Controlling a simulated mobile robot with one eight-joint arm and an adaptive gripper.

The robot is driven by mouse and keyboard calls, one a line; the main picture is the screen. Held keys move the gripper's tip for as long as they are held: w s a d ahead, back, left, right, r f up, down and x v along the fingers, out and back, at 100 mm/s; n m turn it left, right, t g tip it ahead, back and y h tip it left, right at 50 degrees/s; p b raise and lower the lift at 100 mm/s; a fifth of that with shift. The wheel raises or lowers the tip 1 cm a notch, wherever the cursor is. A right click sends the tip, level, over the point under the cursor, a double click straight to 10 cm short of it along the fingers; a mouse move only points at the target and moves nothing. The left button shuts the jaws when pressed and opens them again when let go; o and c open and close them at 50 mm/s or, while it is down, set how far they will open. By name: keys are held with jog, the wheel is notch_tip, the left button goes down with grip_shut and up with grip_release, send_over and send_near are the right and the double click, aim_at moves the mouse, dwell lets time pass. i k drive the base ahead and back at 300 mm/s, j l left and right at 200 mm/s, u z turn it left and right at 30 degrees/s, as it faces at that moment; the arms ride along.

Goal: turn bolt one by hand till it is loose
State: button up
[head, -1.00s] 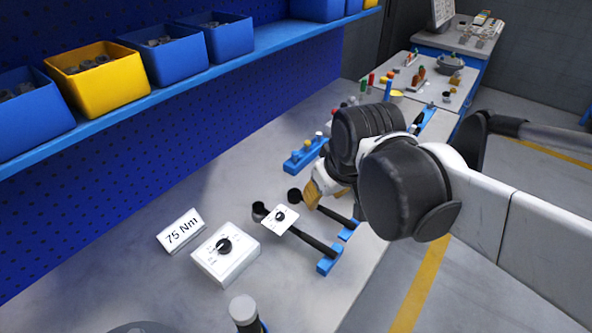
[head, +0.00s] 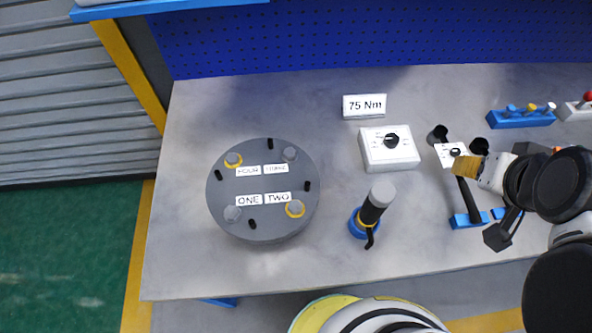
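The flanged shell (head: 263,228) is a dark grey round lid on the bench at the left, with labels ONE to FOUR. Bolt one (head: 232,213) is a grey head beside the ONE label (head: 249,200), at the front left of the lid, with no yellow ring visible around it. My gripper (head: 469,168), with tan fingertips, is far to the right of the shell, over the wrench rack. Whether it is open or holds anything is unclear.
A torque wrench (head: 467,198) with a white dial card lies beneath my gripper. A white dial box (head: 390,150), a 75 Nm sign (head: 364,106) and a grey-topped upright tool (head: 376,200) in a blue holder stand between. Bench left of the shell is clear.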

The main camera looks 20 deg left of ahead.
aim_at(231, 212)
jog(key=k+j+u, duration=0.1)
jog(key=u, duration=0.35)
jog(key=j+u, duration=0.15)
jog(key=u, duration=0.3)
jog(key=k+j+u, duration=0.1)
jog(key=u, duration=0.35)
